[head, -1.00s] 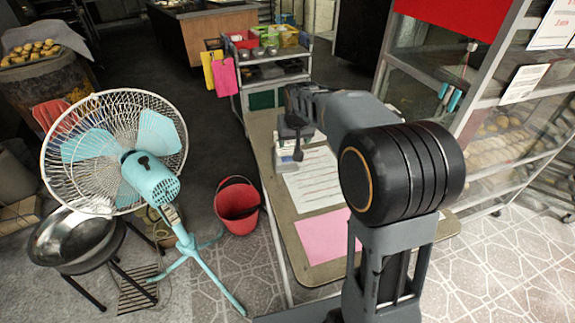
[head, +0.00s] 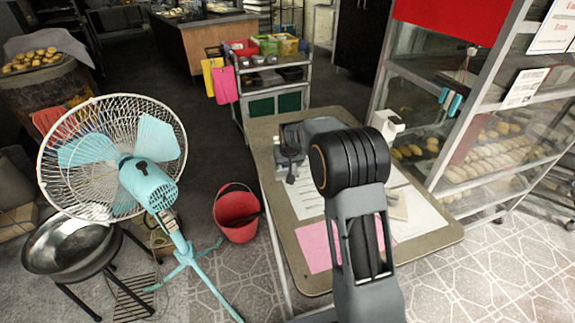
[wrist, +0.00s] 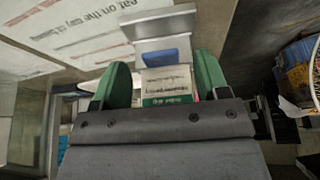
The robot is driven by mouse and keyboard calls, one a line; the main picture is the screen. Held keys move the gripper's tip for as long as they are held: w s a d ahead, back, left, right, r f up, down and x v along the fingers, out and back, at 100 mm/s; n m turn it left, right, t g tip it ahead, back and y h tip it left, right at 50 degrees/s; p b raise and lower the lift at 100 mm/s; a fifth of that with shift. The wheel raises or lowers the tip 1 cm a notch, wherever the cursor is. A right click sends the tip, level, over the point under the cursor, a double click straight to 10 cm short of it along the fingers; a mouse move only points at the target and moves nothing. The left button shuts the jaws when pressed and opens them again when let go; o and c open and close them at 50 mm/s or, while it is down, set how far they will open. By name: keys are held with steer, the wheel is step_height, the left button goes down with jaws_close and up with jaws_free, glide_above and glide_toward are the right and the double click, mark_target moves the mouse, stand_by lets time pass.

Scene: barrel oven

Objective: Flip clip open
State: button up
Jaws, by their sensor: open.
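In the wrist view my gripper (wrist: 161,68) has its two green fingers spread apart. Between and beyond them is a small pale block with a printed label and green band (wrist: 167,88), a blue patch (wrist: 161,57) and a grey metal-looking plate (wrist: 160,22) above. I cannot tell whether that plate is the clip, nor whether the fingers touch anything. In the head view my arm reaches over the table (head: 425,240), with its dark end low over the far left part. The arm hides part of the tabletop, and the clip cannot be made out there.
A white device (head: 387,123) stands at the table's far right beside a glass bread cabinet (head: 485,155). Papers, including a pink sheet (head: 316,246), cover the table. A standing fan (head: 148,182) and red bucket (head: 237,214) are left. A cart (head: 272,88) stands behind.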

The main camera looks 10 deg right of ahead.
steer(key=shift+w+f, duration=0.25)
steer(key=shift+f, duration=0.3)
